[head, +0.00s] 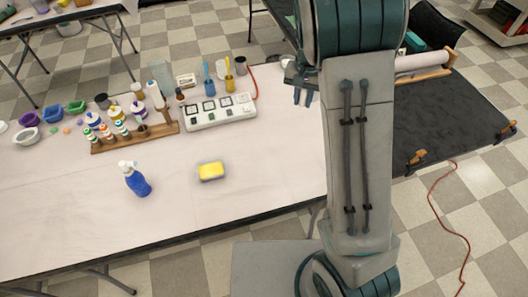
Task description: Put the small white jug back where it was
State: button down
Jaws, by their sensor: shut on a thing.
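My gripper (303,97) shows only in part at the left edge of my arm, above the far right part of the pale table (255,215). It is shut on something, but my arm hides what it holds. I cannot make out a small white jug for sure. A white bottle (155,94) stands behind the wooden rack on the table. A white bowl (26,136) sits at the far left.
A blue spray bottle (137,182) and a yellow sponge (211,171) stand near the front. A wooden rack (135,137) of small bottles and a white switch box (220,111) are behind. A dark table (440,115) with a white roll (422,61) is at right.

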jog(key=s+a+f+m+b, duration=0.1)
jog(key=s+a+f+b, duration=0.1)
jog(key=s+a+f, duration=0.3)
jog(key=s+a+f+m+b, duration=0.1)
jog(key=s+a+f+b, duration=0.1)
jog(key=s+f, duration=0.45)
jog(key=shift+w+a+f+p, duration=0.55)
jog(key=shift+w+a+f, duration=0.3)
jog(key=shift+a+f, duration=0.9)
jog(key=shift+w+a+f+p, duration=0.5)
jog(key=shift+w+a+f, duration=0.35)
jog(key=shift+a+f, duration=0.9)
jog(key=shift+w+a+f+p, duration=0.55)
jog(key=shift+w+a+f, duration=0.3)
jog(key=shift+a+f, duration=0.85)
jog(key=shift+f, duration=0.15)
jog(key=shift+f, duration=0.1)
jog(key=c, duration=1.3)
grip_release()
jog(key=shift+o, duration=0.2)
jog(key=shift+r, duration=0.2)
